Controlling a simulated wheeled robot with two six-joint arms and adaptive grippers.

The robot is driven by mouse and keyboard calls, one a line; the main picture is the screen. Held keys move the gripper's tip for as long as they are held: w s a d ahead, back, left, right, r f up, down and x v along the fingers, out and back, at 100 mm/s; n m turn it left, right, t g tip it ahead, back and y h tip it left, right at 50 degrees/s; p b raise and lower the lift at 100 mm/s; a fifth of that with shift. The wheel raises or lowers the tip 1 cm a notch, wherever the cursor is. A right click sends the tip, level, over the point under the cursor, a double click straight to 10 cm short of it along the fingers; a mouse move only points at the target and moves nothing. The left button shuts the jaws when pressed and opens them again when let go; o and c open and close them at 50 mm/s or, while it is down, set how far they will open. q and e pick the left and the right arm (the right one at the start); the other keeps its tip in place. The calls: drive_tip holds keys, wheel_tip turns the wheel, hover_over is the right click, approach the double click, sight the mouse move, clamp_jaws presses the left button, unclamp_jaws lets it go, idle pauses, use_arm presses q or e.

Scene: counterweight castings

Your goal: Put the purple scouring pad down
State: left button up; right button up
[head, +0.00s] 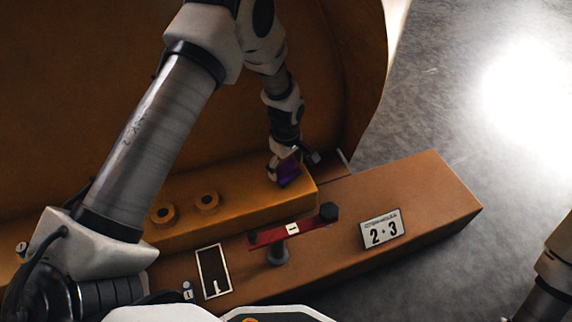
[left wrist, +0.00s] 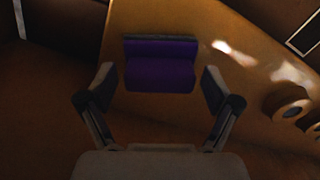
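The purple scouring pad (head: 288,173) is at the right end of the raised orange ledge (head: 240,209) in the head view. It appears to rest on that ledge. The left wrist view shows the pad (left wrist: 161,72) between the two fingers, with a narrow gap on each side. My left gripper (head: 292,164) is open around the pad and partly hides it in the head view. My right gripper is outside both views; only part of my right arm shows at the lower right.
Two round dark-centred bosses (head: 207,201) stand on the ledge, left of the pad. A tall orange wall (head: 335,80) rises behind.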

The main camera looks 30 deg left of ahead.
sight(286, 165)
use_arm(q)
drive_tip(key=shift+r, duration=0.1)
wheel_tip(286, 165, up, 8)
drive_tip(key=p, duration=0.4)
drive_tip(key=shift+f, duration=0.2)
